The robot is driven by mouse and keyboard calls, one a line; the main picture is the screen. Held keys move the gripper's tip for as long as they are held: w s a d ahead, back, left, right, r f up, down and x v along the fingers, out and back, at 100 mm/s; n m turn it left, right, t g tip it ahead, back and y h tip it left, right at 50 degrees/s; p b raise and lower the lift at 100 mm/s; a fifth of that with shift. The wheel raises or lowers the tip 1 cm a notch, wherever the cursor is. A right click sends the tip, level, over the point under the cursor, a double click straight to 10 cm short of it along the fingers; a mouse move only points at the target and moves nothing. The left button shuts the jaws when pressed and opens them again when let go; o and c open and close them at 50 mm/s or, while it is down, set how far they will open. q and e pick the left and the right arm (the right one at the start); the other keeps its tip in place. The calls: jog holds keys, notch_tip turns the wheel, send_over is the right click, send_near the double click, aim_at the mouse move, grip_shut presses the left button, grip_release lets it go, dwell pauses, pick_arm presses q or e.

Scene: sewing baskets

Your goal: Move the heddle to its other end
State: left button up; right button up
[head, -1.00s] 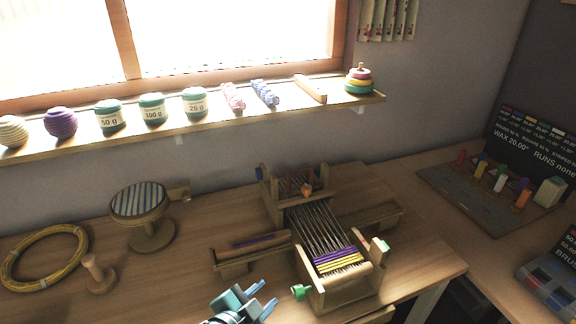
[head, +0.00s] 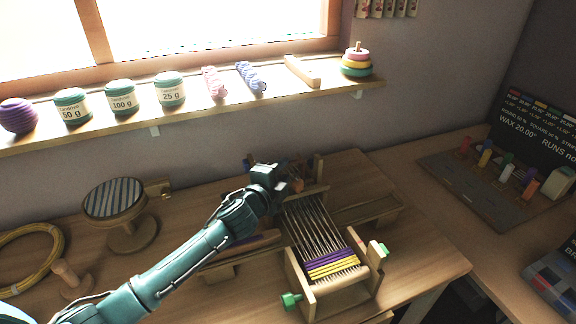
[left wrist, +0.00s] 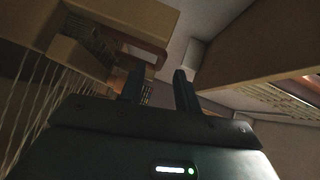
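The small wooden loom (head: 325,292) stands on the table, with its warp threads (head: 315,230) running to a purple and yellow woven band (head: 333,262) at the near end. The heddle seems to be the reddish-brown piece with an orange knob (head: 298,185) at the loom's far end, partly hidden by my left gripper (head: 288,180). That gripper is beside the knob at the loom's far left. In the left wrist view its two fingers (left wrist: 158,88) are apart, with nothing clearly between them; wooden loom parts and threads lie beyond. My right gripper is not in view.
A striped round stand (head: 115,200), a wooden peg (head: 68,275) and a yellow hoop (head: 40,232) are at the left.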

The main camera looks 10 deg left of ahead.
aim_at(289, 165)
pick_arm(q)
jog(key=shift+x, duration=1.9)
grip_shut()
